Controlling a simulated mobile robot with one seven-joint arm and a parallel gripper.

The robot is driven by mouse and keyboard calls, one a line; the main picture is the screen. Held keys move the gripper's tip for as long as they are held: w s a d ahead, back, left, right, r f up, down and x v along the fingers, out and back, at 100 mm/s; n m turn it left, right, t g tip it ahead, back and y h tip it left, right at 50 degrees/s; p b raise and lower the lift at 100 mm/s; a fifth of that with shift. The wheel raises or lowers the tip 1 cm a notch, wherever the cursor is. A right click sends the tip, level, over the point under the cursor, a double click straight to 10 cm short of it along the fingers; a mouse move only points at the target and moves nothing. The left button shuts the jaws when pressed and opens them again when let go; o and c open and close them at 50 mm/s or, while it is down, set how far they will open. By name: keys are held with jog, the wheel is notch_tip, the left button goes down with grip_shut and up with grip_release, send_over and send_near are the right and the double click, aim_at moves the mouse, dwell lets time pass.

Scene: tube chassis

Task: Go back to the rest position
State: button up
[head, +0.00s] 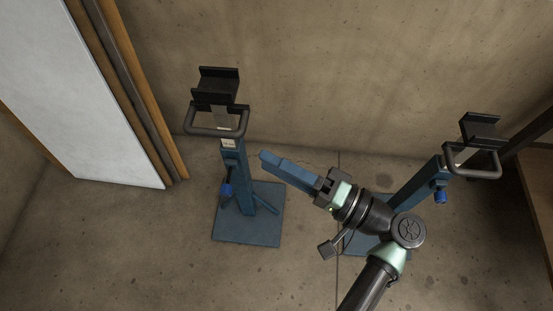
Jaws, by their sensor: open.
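My gripper (324,188) is in the middle of the head view, at the end of my arm, which comes up from the bottom right. Its dark jaws are open and point to the upper left. A long blue bar-like piece (287,170) shows just in front of the jaws. I cannot tell whether it is part of the gripper or a thing behind it. My gripper is in the space between two blue stands, with the left stand (235,165) beyond the blue piece and the right stand (415,187) partly hidden behind my arm.
Each stand has a black cradle on top, left (217,87) and right (480,127), and a black handle loop. A white panel (75,85) with wooden edges leans at the left. A brown wooden piece (540,160) is at the far right. Floor (150,240) at front left is clear.

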dwell(0.5)
jog(key=w+r+n+t+h, duration=0.2)
jog(key=w+r+t+h, duration=0.2)
jog(key=w+r+h, duration=0.5)
jog(key=w+r+t+h, duration=0.1)
jog(key=w+r+t, duration=0.4)
jog(key=r, duration=0.8)
jog(key=s+d+r+n+t+h+p, duration=0.1)
jog(key=s+r+t+h, duration=0.35)
jog(key=r, duration=0.95)
jog(key=s+d+r+t+h, duration=0.1)
jog(key=s+r+t+h, duration=0.1)
jog(key=s+r+t, duration=0.9)
notch_tip(320, 180, up, 42)
jog(key=w+g+p, duration=0.1)
jog(key=g+p, duration=0.3)
jog(key=p, duration=3.4)
jog(key=shift+w+f+g+h, duration=0.25)
jog(key=shift+g+h, duration=0.1)
jog(key=shift+s+f, duration=0.1)
